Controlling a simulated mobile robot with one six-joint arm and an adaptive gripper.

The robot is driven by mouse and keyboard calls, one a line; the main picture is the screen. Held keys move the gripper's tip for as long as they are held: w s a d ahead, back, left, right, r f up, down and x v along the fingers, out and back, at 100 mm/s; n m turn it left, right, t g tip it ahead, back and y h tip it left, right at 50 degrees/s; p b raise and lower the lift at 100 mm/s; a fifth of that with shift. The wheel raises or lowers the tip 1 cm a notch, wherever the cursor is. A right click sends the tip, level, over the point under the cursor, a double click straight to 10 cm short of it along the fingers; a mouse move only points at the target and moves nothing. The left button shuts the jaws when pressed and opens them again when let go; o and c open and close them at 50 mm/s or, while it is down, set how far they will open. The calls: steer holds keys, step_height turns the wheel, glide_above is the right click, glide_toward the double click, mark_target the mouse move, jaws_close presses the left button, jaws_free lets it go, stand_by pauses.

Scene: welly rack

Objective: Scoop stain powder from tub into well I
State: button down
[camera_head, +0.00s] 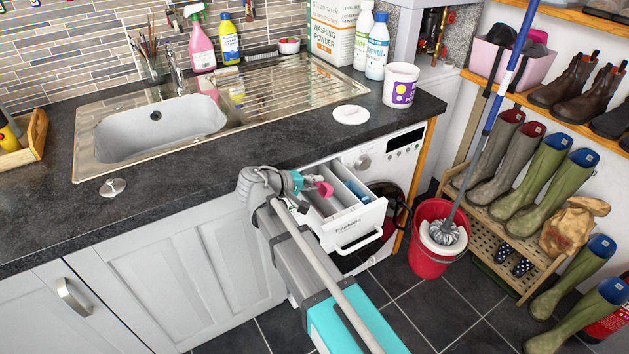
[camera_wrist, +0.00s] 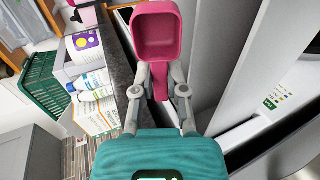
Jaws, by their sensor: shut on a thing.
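My gripper (camera_head: 303,184) is shut on the handle of a pink scoop (camera_head: 324,188), over the open washing machine drawer (camera_head: 372,214). In the wrist view, the fingers (camera_wrist: 160,82) pinch the handle and the scoop's bowl (camera_wrist: 157,42) opens towards the camera. I see no powder in the bowl. The drawer has several compartments, one with a blue insert (camera_head: 357,191). I cannot make out which is marked I, nor any powder in them. The open white tub (camera_head: 398,88) with a purple label stands on the worktop; its contents are hidden.
A white lid (camera_head: 351,114) lies beside the tub. The dark worktop (camera_head: 230,170) edge runs just behind my gripper. A red mop bucket (camera_head: 431,262) stands right of the drawer. Bottles (camera_head: 377,45) and a washing powder box (camera_head: 331,30) stand behind.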

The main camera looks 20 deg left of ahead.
steer(key=shift+r+p, duration=0.25)
steer(key=shift+p, duration=0.05)
steer(key=shift+r+g+y+p, duration=0.1)
steer(key=shift+g+y+p, duration=0.45)
steer(key=shift+p, duration=0.5)
steer(key=g+p, duration=0.1)
steer(key=g+y+p, duration=0.1)
steer(key=p, duration=0.1)
steer(key=g+y+p, duration=0.1)
steer(key=shift+w+d+r+p, duration=0.2)
steer(key=shift+w+p, duration=0.05)
steer(key=shift+p, duration=0.15)
steer(key=g+y+p, duration=0.2)
steer(key=p, duration=0.1)
steer(key=shift+w+d+f+g+y, duration=0.1)
steer(key=shift+g+y, duration=0.25)
steer(key=g+y+p, duration=0.1)
steer(key=g+y, duration=0.1)
steer(key=g, duration=0.1)
steer(key=shift+w+f+y, duration=0.1)
steer(key=shift+f+y, duration=0.05)
steer(key=shift+y, duration=0.25)
step_height(320, 180, up, 5)
steer(key=p, duration=0.5)
